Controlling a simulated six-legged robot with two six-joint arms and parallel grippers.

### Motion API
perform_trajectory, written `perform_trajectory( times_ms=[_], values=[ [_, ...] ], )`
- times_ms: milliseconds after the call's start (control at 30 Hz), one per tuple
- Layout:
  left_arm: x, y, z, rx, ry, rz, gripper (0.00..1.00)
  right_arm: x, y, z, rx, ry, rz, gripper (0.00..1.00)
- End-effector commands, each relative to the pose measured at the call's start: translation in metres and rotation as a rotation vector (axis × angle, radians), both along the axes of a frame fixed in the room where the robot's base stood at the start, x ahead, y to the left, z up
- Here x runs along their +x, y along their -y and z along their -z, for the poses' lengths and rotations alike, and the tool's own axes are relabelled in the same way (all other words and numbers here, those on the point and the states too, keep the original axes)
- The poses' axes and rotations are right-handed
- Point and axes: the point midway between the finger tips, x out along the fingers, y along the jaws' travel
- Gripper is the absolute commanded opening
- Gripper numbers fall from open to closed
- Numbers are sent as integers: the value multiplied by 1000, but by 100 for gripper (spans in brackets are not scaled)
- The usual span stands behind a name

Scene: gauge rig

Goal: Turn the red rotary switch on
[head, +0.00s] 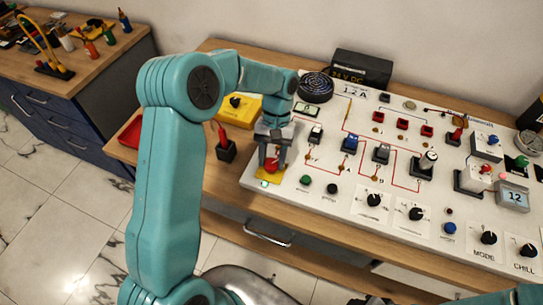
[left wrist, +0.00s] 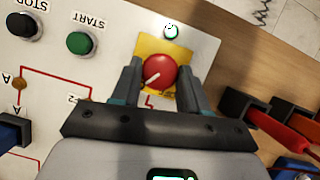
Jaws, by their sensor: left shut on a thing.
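The red rotary switch (head: 271,165) is a round red knob on a yellow plate (left wrist: 147,45) at the left front corner of the white panel. In the left wrist view the red knob (left wrist: 160,68) shows a white pointer line slanting toward the lower left. My left gripper (head: 272,160) points down over it, and its two fingers (left wrist: 160,84) are shut on the knob, one on each side. A small round indicator (left wrist: 171,31) beside the yellow plate looks green. My right gripper does not show.
Green and black push buttons (head: 306,180) sit to the right of the switch. Dials, toggles and a grey display (head: 513,195) fill the panel's right side.

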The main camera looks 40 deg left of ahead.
Motion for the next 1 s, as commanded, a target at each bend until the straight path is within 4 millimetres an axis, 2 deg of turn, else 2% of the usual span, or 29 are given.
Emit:
perform_trajectory(
  times_ms=[400, 933, 967, 1000],
  values=[
    [3, 0, -3, 5, 13, 161, 14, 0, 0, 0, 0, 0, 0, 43],
    [3, 0, -3, 4, 13, 180, 14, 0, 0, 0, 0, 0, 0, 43],
    [3, 0, -3, 4, 12, 180, 54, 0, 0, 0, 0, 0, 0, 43],
    [3, 0, -3, 3, 12, 180, 67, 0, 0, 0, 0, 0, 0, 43]
  ],
)
